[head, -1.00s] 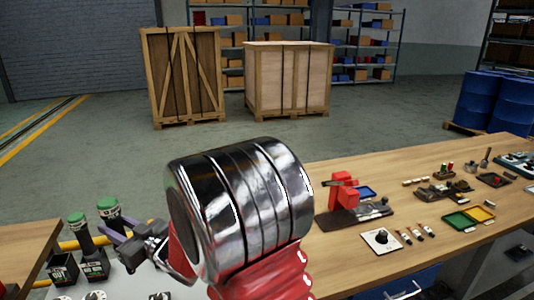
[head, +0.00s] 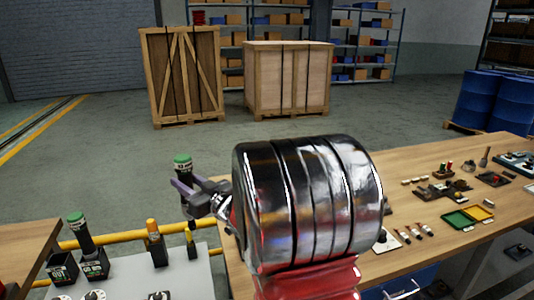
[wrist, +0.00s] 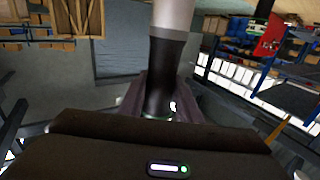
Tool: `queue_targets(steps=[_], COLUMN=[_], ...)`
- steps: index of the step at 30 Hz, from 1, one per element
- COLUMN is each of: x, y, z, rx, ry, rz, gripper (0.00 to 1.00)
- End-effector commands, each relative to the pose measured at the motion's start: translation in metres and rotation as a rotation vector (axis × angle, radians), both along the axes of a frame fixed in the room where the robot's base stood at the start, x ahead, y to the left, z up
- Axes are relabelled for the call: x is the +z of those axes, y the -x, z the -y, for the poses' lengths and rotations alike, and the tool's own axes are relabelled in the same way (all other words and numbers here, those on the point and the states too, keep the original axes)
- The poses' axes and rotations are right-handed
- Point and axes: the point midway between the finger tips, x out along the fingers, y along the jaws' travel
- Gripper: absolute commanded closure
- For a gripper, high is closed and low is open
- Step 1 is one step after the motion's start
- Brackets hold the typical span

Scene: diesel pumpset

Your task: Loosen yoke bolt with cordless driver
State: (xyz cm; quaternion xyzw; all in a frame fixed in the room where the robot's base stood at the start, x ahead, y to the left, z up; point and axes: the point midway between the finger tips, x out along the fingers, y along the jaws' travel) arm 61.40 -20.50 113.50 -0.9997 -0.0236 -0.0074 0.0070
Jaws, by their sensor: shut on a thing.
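My gripper (head: 190,197), with purple-grey fingers, is shut on a dark tool with a green cap (head: 183,163). The tool is held upright above the grey rack and bench edge, and its lower part is hidden by the fingers. In the wrist view, a black and grey cylinder (wrist: 165,65) stands between the fingers. I cannot tell for sure that the held tool is the cordless driver. A similar green-capped tool (head: 80,235) stands in a black holder at left. No yoke bolt can be made out.
Orange-capped (head: 153,240) and yellow-topped (head: 190,240) tools stand on the grey rack (head: 205,280), with a yellow rail (head: 125,236) behind. The wooden bench (head: 440,240) at right carries trays (head: 467,217) and small parts. My arm hides the bench's middle. Crates (head: 287,85) stand far back.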

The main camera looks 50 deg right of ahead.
Motion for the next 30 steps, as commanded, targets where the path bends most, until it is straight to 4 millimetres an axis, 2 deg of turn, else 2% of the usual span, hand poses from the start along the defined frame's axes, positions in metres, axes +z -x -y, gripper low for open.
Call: queue_targets(steps=[1, 6, 18, 24, 30], x=[0.007, 0.022, 0.055, 0.064, 0.065], y=[0.006, 0.029, 0.099, 0.122, 0.126], z=[0.019, 0.07, 0.179, 0.206, 0.21], rx=[-0.026, -0.098, -0.271, -0.321, -0.328], ry=[0.004, 0.004, 0.012, 0.014, 0.014], rz=[0.005, 0.004, -0.006, -0.012, -0.013], gripper=[1.0, 1.0, 1.0, 1.0, 1.0])
